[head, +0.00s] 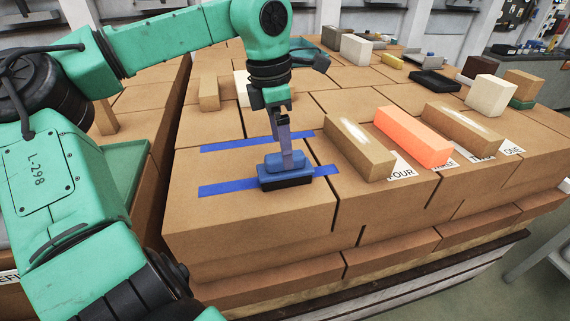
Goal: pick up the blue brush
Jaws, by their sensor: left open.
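The blue brush (285,172) has a blue back and handle over a dark bristle base. It rests on top of the brown brick surface (262,218), between and partly over strips of blue tape (228,189). My left gripper (286,150) points straight down directly above the brush, with its fingers at the brush's handle. Its jaws are open, and the handle seems to lie at or between the fingertips. The far finger is partly hidden. My right gripper is not in the picture.
A tan brick (358,148), an orange brick (412,137) and another tan brick (463,130) lie to the right beside paper labels. A black tray (435,82) and a cream block (490,96) stand farther back. The brick surface left of the brush is clear.

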